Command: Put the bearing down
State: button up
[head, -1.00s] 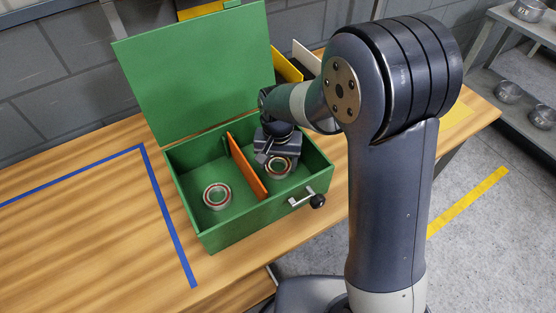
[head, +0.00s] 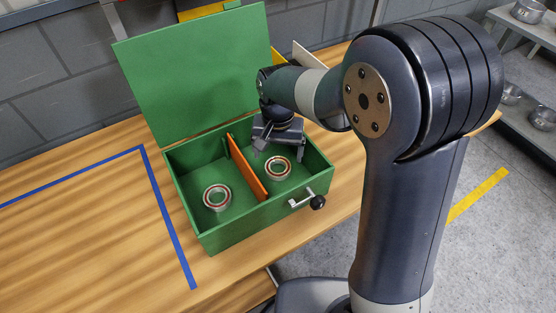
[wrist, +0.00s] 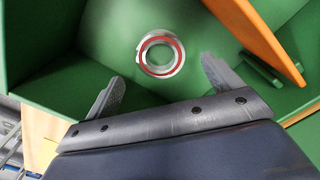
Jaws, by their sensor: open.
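One bearing (head: 278,169), a metal ring with a red band, lies flat on the floor of the right compartment of the open green box (head: 214,240). It also shows in the wrist view (wrist: 161,54). Another similar bearing (head: 217,197) lies in the left compartment. An orange divider (head: 247,168) separates the two compartments. My gripper (head: 272,150) is above the right compartment, apart from the bearing. In the wrist view its two fingers (wrist: 160,90) are spread wide with nothing between them.
The green lid (head: 200,70) stands open at the back. A latch with a dark knob (head: 317,202) sticks out at the box's front right. Blue tape (head: 168,215) marks the wooden table, and the table left of the box is clear.

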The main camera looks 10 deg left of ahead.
notch_tip(320, 180, up, 7)
dwell(0.3)
jog(key=shift+r, duration=0.1)
dwell(1.0)
